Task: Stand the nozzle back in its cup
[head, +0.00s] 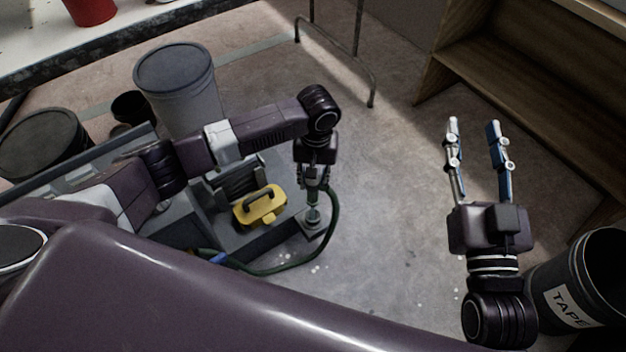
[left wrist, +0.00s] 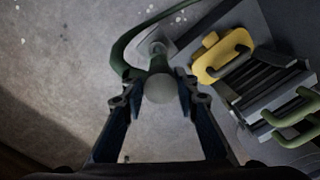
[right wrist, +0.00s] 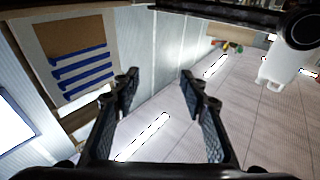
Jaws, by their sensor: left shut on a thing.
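My left gripper (head: 314,184) is shut on the nozzle, just above the cup (head: 312,217) on its small square plate. In the left wrist view the nozzle (left wrist: 158,88) shows a pale round end between the fingertips, with the green hose (left wrist: 122,52) curving away from it. The cup (left wrist: 155,47) lies just beyond it there. The nozzle looks about upright in the head view; the fingers hide much of it. I cannot tell whether its lower end is inside the cup. My right gripper (head: 474,130) is open and empty, well away to the right.
A yellow piece with a dark handle (head: 261,208) sits on the grey unit left of the cup. A lidded grey bin (head: 176,85) stands behind. A dark bin labelled TAPE (head: 571,305) is near my right arm. The floor between my grippers is clear.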

